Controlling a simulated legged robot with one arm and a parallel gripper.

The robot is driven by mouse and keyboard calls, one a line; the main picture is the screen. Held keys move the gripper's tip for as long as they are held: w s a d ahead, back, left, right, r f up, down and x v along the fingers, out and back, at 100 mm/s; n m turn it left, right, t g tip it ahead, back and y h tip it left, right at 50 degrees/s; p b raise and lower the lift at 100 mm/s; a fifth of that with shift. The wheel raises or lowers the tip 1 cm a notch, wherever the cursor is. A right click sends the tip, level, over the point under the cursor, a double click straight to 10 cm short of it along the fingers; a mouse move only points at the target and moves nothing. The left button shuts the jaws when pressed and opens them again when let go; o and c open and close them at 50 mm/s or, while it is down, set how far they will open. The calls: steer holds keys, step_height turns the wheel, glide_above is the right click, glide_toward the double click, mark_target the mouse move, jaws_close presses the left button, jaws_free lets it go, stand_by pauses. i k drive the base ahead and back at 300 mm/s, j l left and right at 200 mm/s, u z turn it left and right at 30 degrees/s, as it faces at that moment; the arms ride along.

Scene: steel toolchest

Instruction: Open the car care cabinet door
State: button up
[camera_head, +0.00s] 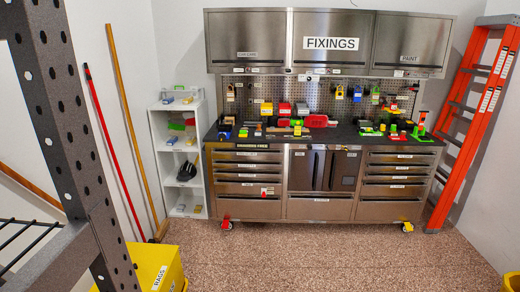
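The upper-left steel cabinet door (246,33) has a small label near its bottom edge that seems to read CAR CARE. It hangs on the wall at the left end of a row of three upper doors and looks shut. The middle door (331,60) reads FIXINGS in large letters, and the right door (405,38) reads PAINT. Both look shut too. My gripper is not in view.
A steel toolchest (320,207) with a cluttered worktop stands below. A white shelf (163,150) is left of it, an orange ladder (470,130) right. A dark perforated post (75,150) and yellow RAGS bin (150,265) fill the left foreground. The floor (320,255) ahead is clear.

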mark_target(237, 39)
steer(key=i, duration=1.8)
steer(key=i+l, duration=0.1)
steer(key=i, duration=1.7)
steer(key=j+u, duration=0.05)
steer(key=j, duration=0.05)
